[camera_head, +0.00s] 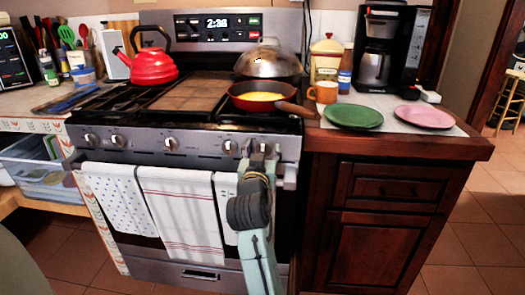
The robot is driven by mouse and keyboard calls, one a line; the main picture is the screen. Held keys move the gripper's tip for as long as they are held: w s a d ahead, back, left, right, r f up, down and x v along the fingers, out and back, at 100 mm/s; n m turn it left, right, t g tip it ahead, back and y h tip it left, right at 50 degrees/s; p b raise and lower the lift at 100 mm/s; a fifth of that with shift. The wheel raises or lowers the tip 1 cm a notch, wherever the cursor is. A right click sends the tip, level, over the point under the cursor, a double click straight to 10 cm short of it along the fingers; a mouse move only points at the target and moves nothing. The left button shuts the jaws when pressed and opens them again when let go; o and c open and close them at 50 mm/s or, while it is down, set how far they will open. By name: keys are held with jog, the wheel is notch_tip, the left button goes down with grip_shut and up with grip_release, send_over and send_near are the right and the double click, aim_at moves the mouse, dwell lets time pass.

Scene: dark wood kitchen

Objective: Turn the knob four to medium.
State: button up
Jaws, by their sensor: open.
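The stove's front panel (200,150) carries a row of round metal knobs. From the left they are a first knob (90,140), a second knob (117,141), a third knob (171,144) and a fourth knob (229,147). My gripper (262,150) is at the right end of the panel, just right of the fourth knob. It is open, and its fingers hide that part of the panel, so I cannot tell whether another knob is behind them or whether they touch anything. The knobs' settings are too small to read.
The oven handle with hanging towels (180,207) runs below the knobs, close to my arm. A red pan (262,97) sits above, its wooden handle (297,109) reaching right. A red kettle (152,66) stands at the back left. Plates (353,116) lie on the right counter.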

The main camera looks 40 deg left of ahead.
jog(key=shift+c, duration=0.5)
jog(key=c, duration=1)
jog(key=shift+o, duration=0.2)
jog(key=n+p, duration=0.2)
jog(key=n, duration=0.1)
jog(key=shift+a+r+n, duration=0.1)
jog(key=shift+a+n, duration=0.05)
jog(key=shift+n, duration=0.25)
jog(key=n+p, duration=0.1)
jog(key=n, duration=0.1)
jog(key=n+p, duration=0.1)
jog(key=n, duration=0.1)
jog(key=shift+s+a+n, duration=0.15)
jog(key=shift+n, duration=0.15)
jog(key=n, duration=0.1)
jog(key=n+p, duration=0.1)
jog(key=n, duration=0.1)
jog(key=n+p, duration=0.1)
jog(key=shift+a+f, duration=0.1)
jog(key=shift+f, duration=0.15)
jog(key=n, duration=0.1)
jog(key=n+p, duration=0.1)
jog(key=n, duration=0.1)
jog(key=n+p, duration=0.1)
jog(key=n, duration=0.1)
jog(key=shift+s+f, duration=0.1)
jog(key=shift+f, duration=0.15)
jog(key=shift+n, duration=0.3)
